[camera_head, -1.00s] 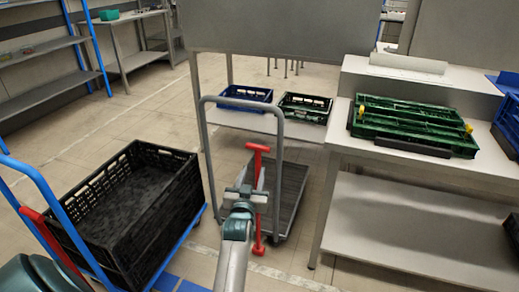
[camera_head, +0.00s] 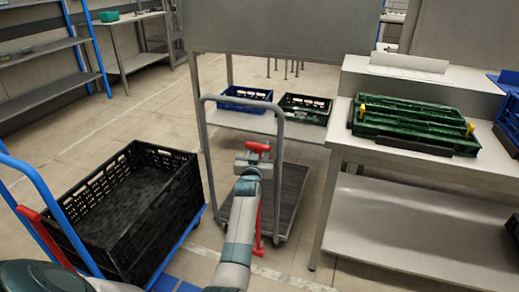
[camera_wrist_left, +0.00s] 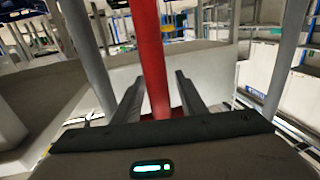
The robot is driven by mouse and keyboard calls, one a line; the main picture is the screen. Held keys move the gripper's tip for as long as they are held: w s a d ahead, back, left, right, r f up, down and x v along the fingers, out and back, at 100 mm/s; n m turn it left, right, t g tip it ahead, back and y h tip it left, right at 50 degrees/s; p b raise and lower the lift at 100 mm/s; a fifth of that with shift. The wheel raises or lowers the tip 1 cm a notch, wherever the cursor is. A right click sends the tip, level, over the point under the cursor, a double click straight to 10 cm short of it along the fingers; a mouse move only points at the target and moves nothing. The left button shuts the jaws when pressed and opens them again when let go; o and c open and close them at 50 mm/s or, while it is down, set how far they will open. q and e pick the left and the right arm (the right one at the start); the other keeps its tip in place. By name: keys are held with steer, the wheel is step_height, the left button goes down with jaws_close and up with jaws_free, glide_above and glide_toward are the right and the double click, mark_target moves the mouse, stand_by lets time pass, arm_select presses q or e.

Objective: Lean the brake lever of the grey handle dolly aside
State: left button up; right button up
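The grey handle dolly (camera_head: 281,112) stands in the middle of the head view, with a flat dark deck behind its tall grey hoop handle. Its red brake lever (camera_head: 257,148) stands about upright, with a short crossbar at the top. My left arm hides much of the lever's shaft. My left gripper (camera_head: 253,164) is at the lever's upper part, just below the crossbar. In the left wrist view the red shaft (camera_wrist_left: 148,50) runs between the two fingers (camera_wrist_left: 157,88), with gaps seen beside it, so the gripper looks open around it. My right gripper is out of view.
A black crate (camera_head: 172,158) on a blue-handled dolly (camera_head: 40,185) stands at the left. A steel table (camera_head: 345,140) with green crates (camera_head: 415,128) is at the right. Blue (camera_head: 245,94) and dark green (camera_head: 304,108) crates sit on a low shelf behind. Floor at the back left is clear.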

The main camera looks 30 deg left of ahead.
arm_select(q)
steer(key=shift+w+a, duration=0.1)
steer(key=shift+w, duration=0.1)
jaws_close()
steer(key=s+a+f+n, duration=0.1)
steer(key=s+a+n, duration=0.1)
steer(key=a, duration=1)
steer(key=shift+s+a+f+g+h, duration=0.25)
steer(key=shift+s+a+g+h, duration=0.05)
steer(key=shift+s, duration=0.3)
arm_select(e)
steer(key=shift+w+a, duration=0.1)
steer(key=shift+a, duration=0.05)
arm_select(q)
steer(key=shift+a, duration=0.1)
